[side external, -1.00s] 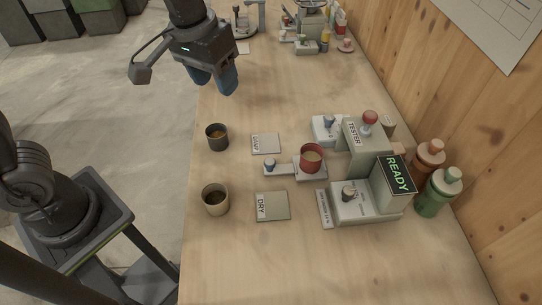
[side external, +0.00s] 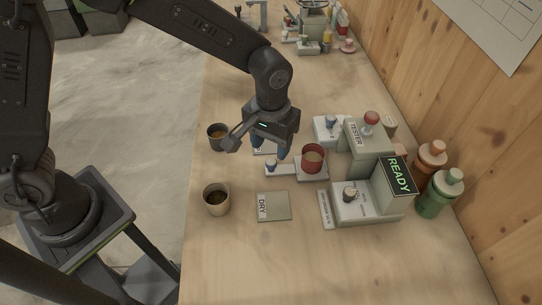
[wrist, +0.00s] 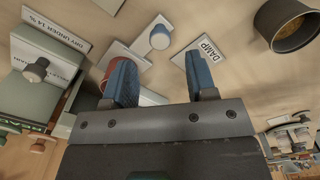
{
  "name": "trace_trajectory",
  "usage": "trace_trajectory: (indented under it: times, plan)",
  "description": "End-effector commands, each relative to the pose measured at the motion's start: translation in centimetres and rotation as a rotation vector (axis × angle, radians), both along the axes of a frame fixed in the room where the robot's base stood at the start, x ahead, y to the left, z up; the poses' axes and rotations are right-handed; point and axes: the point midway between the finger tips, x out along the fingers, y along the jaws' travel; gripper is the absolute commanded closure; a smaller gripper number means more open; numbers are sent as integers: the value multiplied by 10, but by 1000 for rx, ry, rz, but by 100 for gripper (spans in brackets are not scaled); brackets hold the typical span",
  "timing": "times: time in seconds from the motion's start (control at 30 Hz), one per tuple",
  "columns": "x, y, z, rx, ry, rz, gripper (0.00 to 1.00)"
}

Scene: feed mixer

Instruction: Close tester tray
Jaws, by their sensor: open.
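The tester tray (side external: 312,174) is a light plate sticking out to the left of the grey tester (side external: 362,147). A red cup (side external: 313,160) with pale contents stands on it. Its narrow handle (side external: 284,171) ends in a blue-topped knob (side external: 271,165). My gripper (side external: 270,160) is open, pointing down close above the knob, with blue fingers. In the wrist view my gripper (wrist: 158,60) is empty, and the knob (wrist: 160,37) shows beyond the gap between the fingertips. The left finger partly hides the red cup (wrist: 108,72). Contact with the knob cannot be told.
A DAMP card (wrist: 207,52) lies beside the handle, mostly hidden in the side view. A dark cup (side external: 217,139), a tan cup (side external: 216,200) and a DRY card (side external: 273,207) are nearby. A READY display (side external: 397,175) and bottles (side external: 437,195) stand at right.

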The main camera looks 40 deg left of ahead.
Motion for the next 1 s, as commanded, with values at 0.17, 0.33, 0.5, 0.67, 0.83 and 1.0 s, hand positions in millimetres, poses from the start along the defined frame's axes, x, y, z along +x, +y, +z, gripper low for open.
trace_trajectory:
  times: [0.17, 0.33, 0.5, 0.67, 0.83, 1.0]
  plan:
    - [-1, 0, -31, 1, 4, 0, 48]
    - [0, 0, -45, 0, 1, 0, 48]
    - [0, 0, -49, 0, 0, 0, 48]
    - [0, 0, -49, 0, 0, 0, 48]
    - [0, 0, -49, 0, 0, 0, 63]
    - [0, 0, -48, 0, 0, 0, 79]
